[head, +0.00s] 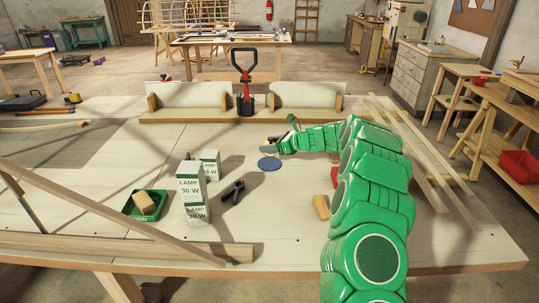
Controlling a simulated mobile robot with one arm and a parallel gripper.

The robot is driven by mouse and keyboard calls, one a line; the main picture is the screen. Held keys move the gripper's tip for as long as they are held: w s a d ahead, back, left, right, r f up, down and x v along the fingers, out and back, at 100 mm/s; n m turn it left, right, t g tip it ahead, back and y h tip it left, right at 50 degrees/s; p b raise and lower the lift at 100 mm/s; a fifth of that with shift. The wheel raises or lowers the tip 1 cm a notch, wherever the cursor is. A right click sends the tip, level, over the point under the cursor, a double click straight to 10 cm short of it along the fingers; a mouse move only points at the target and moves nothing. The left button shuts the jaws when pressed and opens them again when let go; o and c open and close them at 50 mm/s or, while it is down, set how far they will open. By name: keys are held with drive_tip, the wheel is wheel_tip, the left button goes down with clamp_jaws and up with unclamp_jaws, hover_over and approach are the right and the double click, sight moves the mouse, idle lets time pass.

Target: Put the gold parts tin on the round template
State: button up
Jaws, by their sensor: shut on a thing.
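The round template is a flat blue disc (270,164) lying on the pale workbench, near the middle of the view. My green arm reaches in from the right, and my gripper (270,145) is just beyond the disc. It is shut on the gold parts tin (265,149), of which only a small yellowish part shows. The tin appears just behind and above the disc's far edge. I cannot tell whether it touches the disc or the bench.
Lamp boxes (191,193), a black clamp (232,191) and a green bin with a tan block (145,206) stand left. A wooden block (321,206) lies near my arm. Long laths (432,160) lie right. A red-handled tool (245,80) stands behind.

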drive_tip(key=shift+w+a+f, duration=0.2)
drive_tip(key=shift+w+f, duration=0.9)
drive_tip(key=shift+f, duration=1.75)
drive_tip(key=o, duration=1.1)
drive_tip(key=shift+f, duration=0.15)
drive_tip(key=shift+c, duration=0.2)
drive_tip(key=shift+s+d+r, duration=0.1)
drive_tip(key=shift+d+r, duration=0.1)
drive_tip(key=shift+r, duration=0.05)
drive_tip(key=v, duration=1.1)
drive_tip(key=shift+s+d+r, duration=0.15)
drive_tip(key=shift+d+r, duration=0.05)
drive_tip(key=shift+r, duration=0.05)
